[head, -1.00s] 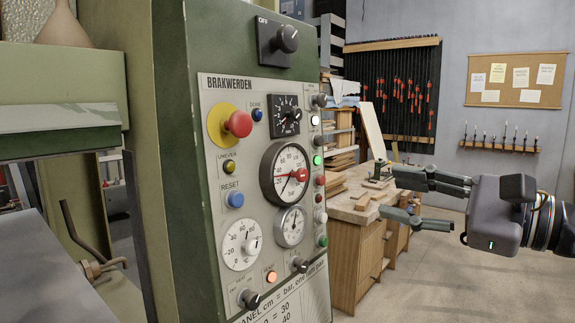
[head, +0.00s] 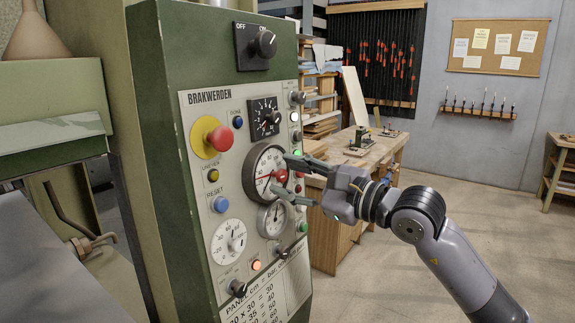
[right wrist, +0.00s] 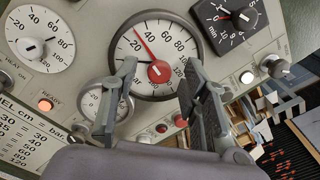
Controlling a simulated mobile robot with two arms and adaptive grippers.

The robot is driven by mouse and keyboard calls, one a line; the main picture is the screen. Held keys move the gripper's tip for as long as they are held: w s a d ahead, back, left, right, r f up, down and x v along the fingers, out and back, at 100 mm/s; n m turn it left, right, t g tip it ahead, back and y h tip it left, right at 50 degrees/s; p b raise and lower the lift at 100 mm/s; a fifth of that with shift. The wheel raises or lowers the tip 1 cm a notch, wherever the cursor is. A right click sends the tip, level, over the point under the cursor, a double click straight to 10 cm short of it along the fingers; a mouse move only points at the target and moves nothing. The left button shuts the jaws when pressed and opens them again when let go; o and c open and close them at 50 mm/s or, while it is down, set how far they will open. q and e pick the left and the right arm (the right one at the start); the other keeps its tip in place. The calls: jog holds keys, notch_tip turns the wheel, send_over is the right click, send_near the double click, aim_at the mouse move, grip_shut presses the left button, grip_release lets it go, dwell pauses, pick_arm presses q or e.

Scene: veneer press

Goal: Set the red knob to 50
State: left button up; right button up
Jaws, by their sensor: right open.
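The red knob (head: 281,176) sits at the centre of the large round gauge (head: 258,162) on the panel. In the right wrist view the red knob (right wrist: 160,71) shows between my fingers, and its red pointer slants up and left, close to the 40 mark. My right gripper (head: 284,175) is open in front of the gauge; in the right wrist view its two fingers (right wrist: 160,82) stand on either side of the knob. I cannot tell whether they touch it. The fingers hide part of the scale. My left gripper is out of view.
The red mushroom button (head: 219,139), a blue button (head: 221,204) and a white dial (head: 229,241) are left of the gauge. A small gauge (head: 272,219) is just below it. A black timer dial (head: 265,117) is above. The workbench (head: 375,150) stands behind; floor at right is clear.

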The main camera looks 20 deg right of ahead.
jog(key=shift+w+a, duration=0.3)
grip_shut()
dwell(0.5)
